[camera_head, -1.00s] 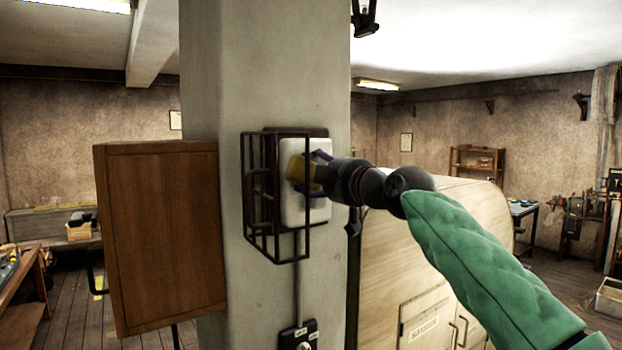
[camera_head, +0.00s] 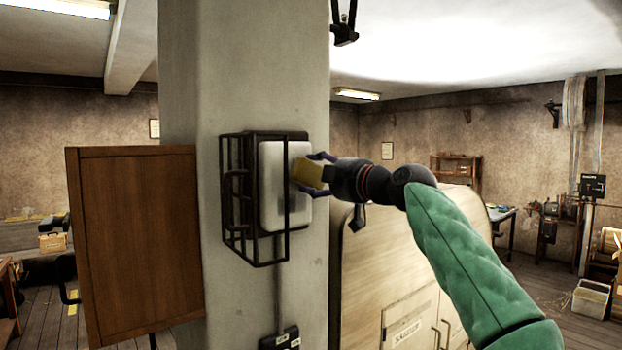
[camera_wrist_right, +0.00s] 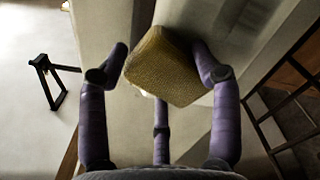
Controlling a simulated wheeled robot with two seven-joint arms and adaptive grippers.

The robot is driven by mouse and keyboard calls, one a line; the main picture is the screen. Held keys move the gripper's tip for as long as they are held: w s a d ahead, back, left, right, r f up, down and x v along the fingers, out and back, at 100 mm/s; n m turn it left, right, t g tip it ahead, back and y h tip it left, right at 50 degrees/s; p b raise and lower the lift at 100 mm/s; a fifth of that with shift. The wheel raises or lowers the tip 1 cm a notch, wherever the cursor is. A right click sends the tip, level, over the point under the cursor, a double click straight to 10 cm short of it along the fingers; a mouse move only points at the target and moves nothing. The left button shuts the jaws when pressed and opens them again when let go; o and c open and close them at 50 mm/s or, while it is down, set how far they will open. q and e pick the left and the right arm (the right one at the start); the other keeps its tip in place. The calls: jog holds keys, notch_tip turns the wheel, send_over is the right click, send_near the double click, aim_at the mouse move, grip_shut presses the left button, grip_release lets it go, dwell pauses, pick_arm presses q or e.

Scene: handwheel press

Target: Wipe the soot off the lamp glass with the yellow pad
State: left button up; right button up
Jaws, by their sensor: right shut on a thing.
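The lamp glass (camera_head: 272,185) is a pale, upright panel on the concrete pillar. My right gripper (camera_head: 316,172) is shut on the yellow pad (camera_head: 305,176), at the right edge of the glass. In the right wrist view the pad (camera_wrist_right: 163,68) sits tilted between the purple fingers of the gripper (camera_wrist_right: 160,78). I cannot tell whether the pad touches the glass. My left gripper is not in view.
A brown wooden panel (camera_head: 135,240) stands left of the pillar (camera_head: 200,80). A switch box (camera_head: 280,340) is below the lamp. A pale cabinet (camera_head: 385,270) stands behind my right arm. A black bracket (camera_head: 344,30) hangs above.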

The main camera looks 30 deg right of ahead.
jog(key=shift+d, duration=0.25)
jog(key=s+b, duration=0.3)
jog(key=s, duration=0.3)
jog(key=shift+d, duration=0.25)
dwell(0.3)
jog(key=s+b, duration=0.1)
jog(key=s, duration=0.2)
jog(key=shift+d, duration=0.1)
dwell(0.4)
jog(key=shift+w, duration=0.1)
dwell(0.4)
